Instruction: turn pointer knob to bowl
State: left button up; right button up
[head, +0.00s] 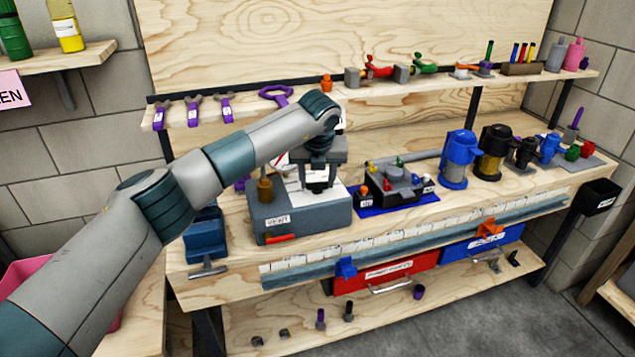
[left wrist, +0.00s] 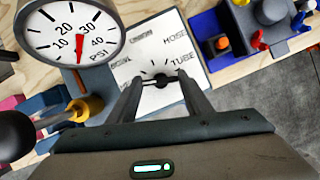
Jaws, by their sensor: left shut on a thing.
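A grey test box (head: 320,218) with a white dial plate on top stands on the workbench, under my left gripper (head: 318,186). In the left wrist view the white plate (left wrist: 190,65) carries the words UNION, HOSE, TUBE and, at its left, a partly blurred word that looks like BOWL (left wrist: 120,62). My left gripper (left wrist: 164,88) is shut on the dark pointer knob (left wrist: 161,79) at the middle of this plate. The knob is small and partly hidden by the fingers; I cannot tell which word its pointer faces. My right gripper is not in view.
A round PSI gauge (left wrist: 70,28) with a red needle stands close beside the plate. A brass fitting (head: 265,188) rises from the box's left part. A blue tray (head: 400,206) with a dark fixture is to the right, then a blue filter (head: 458,160). A blue vise (head: 205,237) is left.

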pick_arm(q)
jog(key=m+b, duration=0.1)
jog(key=m+h+b, duration=0.1)
jog(key=m, duration=0.1)
jog(key=shift+a+f+b, duration=0.1)
jog(key=shift+a+b, duration=0.1)
jog(key=shift+b, duration=0.1)
jog(key=m+h+b, duration=0.1)
jog(key=m, duration=0.1)
jog(key=shift+m, duration=0.3)
jog(key=shift+w+r+m+h+b, duration=0.1)
jog(key=shift+r+m+h+b, duration=0.1)
jog(key=shift+m+h+b, duration=0.3)
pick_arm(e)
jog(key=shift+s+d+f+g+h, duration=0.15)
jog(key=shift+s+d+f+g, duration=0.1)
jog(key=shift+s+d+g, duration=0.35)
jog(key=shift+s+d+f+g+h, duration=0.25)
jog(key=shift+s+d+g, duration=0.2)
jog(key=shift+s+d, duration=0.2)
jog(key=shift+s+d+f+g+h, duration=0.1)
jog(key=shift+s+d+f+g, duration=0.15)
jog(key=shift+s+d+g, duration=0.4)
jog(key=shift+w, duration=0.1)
pick_arm(q)
jog(key=o, duration=1.1)
jog(key=shift+c, duration=0.2)
jog(key=shift+g, duration=0.3)
